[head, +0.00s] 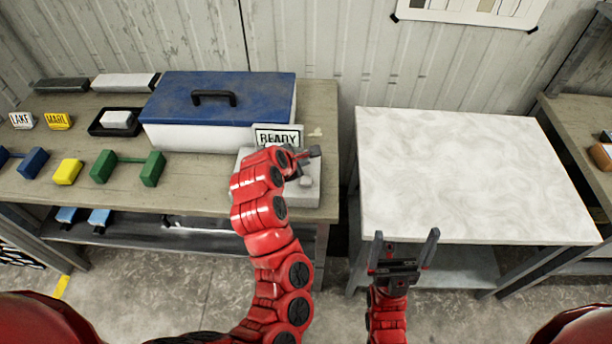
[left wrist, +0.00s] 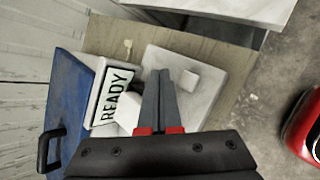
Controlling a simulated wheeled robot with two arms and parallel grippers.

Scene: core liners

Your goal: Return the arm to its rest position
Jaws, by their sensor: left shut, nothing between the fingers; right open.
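My left arm, red and jointed, reaches up over the right end of the wooden bench in the head view. Its gripper (head: 312,153) is shut and empty, by the READY sign. In the left wrist view the shut fingers (left wrist: 160,75) lie over a pale grey base plate (left wrist: 212,60) that has a small white block (left wrist: 189,80) on it. I cannot tell whether the fingers touch the plate. The READY sign (left wrist: 113,96) stands just left of the fingers there. My right gripper (head: 403,248) is open and empty, in front of the white-topped table.
A white box with a blue lid (head: 222,90) stands behind the left arm. Green (head: 152,169), yellow (head: 67,171) and blue (head: 34,162) pieces lie on the wooden bench (head: 205,197). The white tabletop (head: 470,170) is bare. A gap separates bench and table.

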